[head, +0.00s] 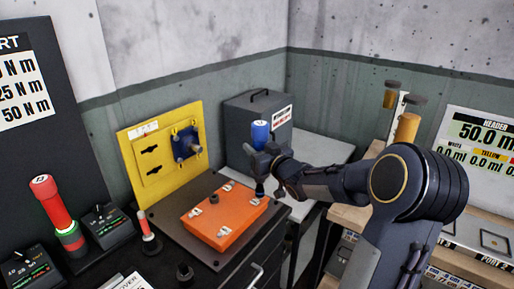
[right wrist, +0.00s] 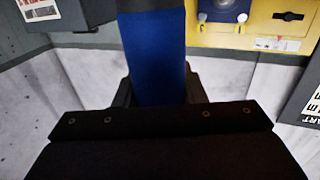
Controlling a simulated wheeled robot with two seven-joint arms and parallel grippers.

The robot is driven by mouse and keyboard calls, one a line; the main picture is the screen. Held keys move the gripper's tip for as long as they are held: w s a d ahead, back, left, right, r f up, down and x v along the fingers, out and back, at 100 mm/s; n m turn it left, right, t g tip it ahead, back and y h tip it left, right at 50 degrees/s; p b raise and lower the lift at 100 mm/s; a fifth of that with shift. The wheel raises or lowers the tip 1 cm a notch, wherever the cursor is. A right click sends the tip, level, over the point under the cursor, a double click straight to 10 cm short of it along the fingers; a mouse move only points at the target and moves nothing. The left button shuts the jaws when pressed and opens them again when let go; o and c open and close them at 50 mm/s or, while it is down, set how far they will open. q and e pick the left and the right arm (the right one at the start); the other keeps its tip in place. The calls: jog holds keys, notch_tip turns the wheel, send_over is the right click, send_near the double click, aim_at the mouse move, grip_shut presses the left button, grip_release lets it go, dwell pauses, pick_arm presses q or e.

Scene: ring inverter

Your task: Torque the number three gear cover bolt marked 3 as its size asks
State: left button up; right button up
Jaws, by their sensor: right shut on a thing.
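The orange gear cover (head: 226,222) lies on a dark plate on the bench, with several bolts and small white tags; the tag numbers are too small to read. My right gripper (head: 262,158) is shut on an upright driver with a blue handle (head: 261,132), above the cover's back right corner. The blue handle (right wrist: 158,60) also fills the middle of the right wrist view between the fingers. The driver's dark lower end (head: 260,188) is at that corner; I cannot tell whether it touches a bolt. My left gripper is not in view.
A red-handled driver (head: 52,205) stands at the left by small display boxes (head: 106,222). A small red-topped tool (head: 145,222) stands near the cover. A yellow panel (head: 150,170) and a grey box (head: 240,110) stand behind. A torque chart (head: 22,85) hangs left.

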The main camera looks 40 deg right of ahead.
aim_at(257, 137)
jog(key=shift+f+b, duration=1)
jog(key=shift+f, duration=0.1)
dwell(1.9)
jog(key=shift+r+p, duration=2)
jog(key=shift+r, duration=0.75)
